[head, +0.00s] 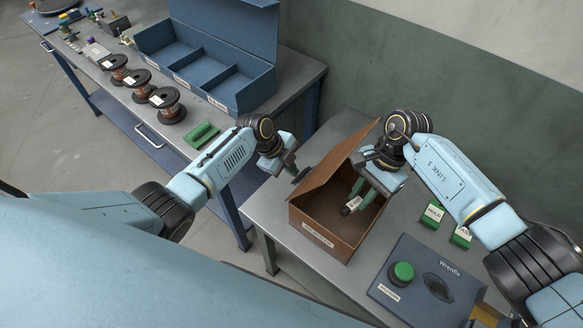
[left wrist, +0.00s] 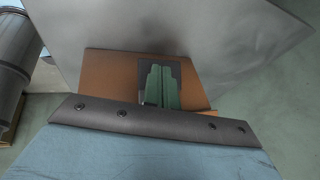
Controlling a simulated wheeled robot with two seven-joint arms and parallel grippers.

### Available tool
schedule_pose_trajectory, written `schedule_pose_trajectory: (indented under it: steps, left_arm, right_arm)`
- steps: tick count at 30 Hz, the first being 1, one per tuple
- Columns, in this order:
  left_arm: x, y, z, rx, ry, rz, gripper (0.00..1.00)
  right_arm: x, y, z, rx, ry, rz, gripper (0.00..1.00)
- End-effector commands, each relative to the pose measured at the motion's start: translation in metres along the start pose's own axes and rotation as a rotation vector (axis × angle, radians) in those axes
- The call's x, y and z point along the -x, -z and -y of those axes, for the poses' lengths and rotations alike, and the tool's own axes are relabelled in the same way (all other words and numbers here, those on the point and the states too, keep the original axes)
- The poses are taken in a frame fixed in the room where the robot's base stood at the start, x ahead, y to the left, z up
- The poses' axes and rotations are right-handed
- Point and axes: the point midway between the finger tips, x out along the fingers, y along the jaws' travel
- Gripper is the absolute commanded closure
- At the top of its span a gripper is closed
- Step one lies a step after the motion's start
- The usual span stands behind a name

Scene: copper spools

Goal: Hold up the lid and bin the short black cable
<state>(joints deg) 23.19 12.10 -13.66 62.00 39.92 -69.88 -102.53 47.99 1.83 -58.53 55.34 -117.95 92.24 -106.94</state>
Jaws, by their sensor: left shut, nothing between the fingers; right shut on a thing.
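A brown box (head: 332,244) stands on the grey table with its brown lid (head: 336,163) tilted up on the left side. My left gripper (head: 299,175) is shut and empty, at the outer left face of the lid; whether it touches cannot be told. In the left wrist view its green fingers (left wrist: 161,84) are together over a brown panel (left wrist: 108,75). My right gripper (head: 354,197) points down into the box opening and is shut on the short black cable (head: 346,211), which carries a white label. Part of the cable is hidden by the fingers.
The other bench holds copper spools (head: 167,104), a green piece (head: 202,135) and a blue divided bin (head: 211,75).

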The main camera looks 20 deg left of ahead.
Motion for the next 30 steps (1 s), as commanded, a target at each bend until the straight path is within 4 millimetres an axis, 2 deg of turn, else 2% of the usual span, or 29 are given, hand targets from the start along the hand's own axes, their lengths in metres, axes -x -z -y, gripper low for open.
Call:
schedule_pose_trajectory:
  steps: [7, 8, 13, 19, 24, 30]
  left_arm:
    - [-0.0002, 0.0003, -0.0001, 0.0, 0.0, 0.0, 1.0]
    - [-0.0002, 0.0003, -0.0001, 0.0, 0.0, 0.0, 1.0]
    - [-0.0002, 0.0003, -0.0001, 0.0, 0.0, -0.001, 1.0]
    - [-0.0002, 0.0003, -0.0001, 0.0, 0.0, -0.001, 1.0]
    - [-0.0002, 0.0003, -0.0001, 0.0, 0.0, -0.001, 1.0]
    - [-0.0002, 0.0003, -0.0001, 0.0, 0.0, -0.001, 1.0]
  right_arm:
    - [0.0002, -0.0002, 0.0015, 0.0, 0.001, -0.001, 1.0]
    - [0.0002, -0.0002, 0.0014, 0.0, 0.001, -0.001, 0.78]
    - [0.0002, -0.0001, 0.0013, 0.0, 0.001, -0.001, 0.56]
    - [0.0001, -0.0001, 0.0012, 0.0, 0.001, -0.001, 0.55]
    - [-0.0001, 0.0, 0.001, 0.0, 0.0, -0.001, 0.33]
    - [0.0, 0.0, 0.001, 0.0, 0.0, -0.001, 0.33]
